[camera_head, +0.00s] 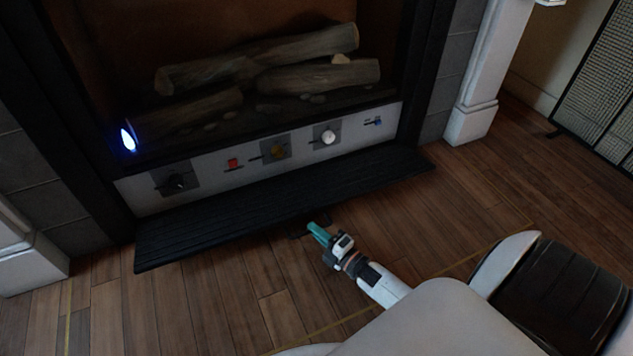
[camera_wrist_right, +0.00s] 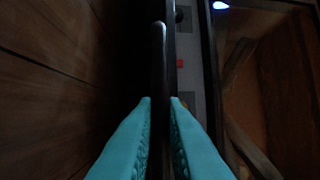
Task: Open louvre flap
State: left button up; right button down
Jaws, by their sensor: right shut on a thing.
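The louvre flap (camera_head: 265,208) is a long black slatted panel at the foot of a fireplace. It is folded down and sticks out over the floor, below a light control strip (camera_head: 220,170) that lies exposed. My right gripper (camera_head: 314,227) has teal fingers and is at the flap's front edge, right of its middle. In the right wrist view the fingers (camera_wrist_right: 160,100) are shut on a thin dark edge of the flap (camera_wrist_right: 158,50), seen end-on. Whether they hold the edge itself or a handle on it is too dark to tell. My left gripper is not in view.
The strip carries a black knob (camera_head: 177,181), a red switch (camera_head: 233,163), a brass knob (camera_head: 278,151) and a white knob (camera_head: 328,137). Logs (camera_head: 270,65) and a small blue flame (camera_head: 128,139) are above. Wooden floor (camera_head: 230,305) in front is clear.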

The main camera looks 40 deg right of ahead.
jog(key=shift+w+d+r, duration=0.15)
jog(key=shift+w+d, duration=0.05)
jog(key=shift+w, duration=0.1)
jog(key=c, duration=1.7)
grip_release()
jog(key=shift+o, duration=1.1)
jog(key=shift+a, duration=0.15)
jog(key=shift+s, duration=0.1)
jog(key=s+p, duration=0.1)
jog(key=s, duration=0.1)
jog(key=s+p, duration=0.1)
jog(key=s, duration=0.1)
jog(key=s+d+p, duration=0.1)
jog(key=s, duration=0.1)
jog(key=shift+s+f, duration=0.3)
jog(key=shift+s+d+f, duration=0.1)
jog(key=shift+s+f, duration=0.05)
jog(key=shift+s, duration=0.25)
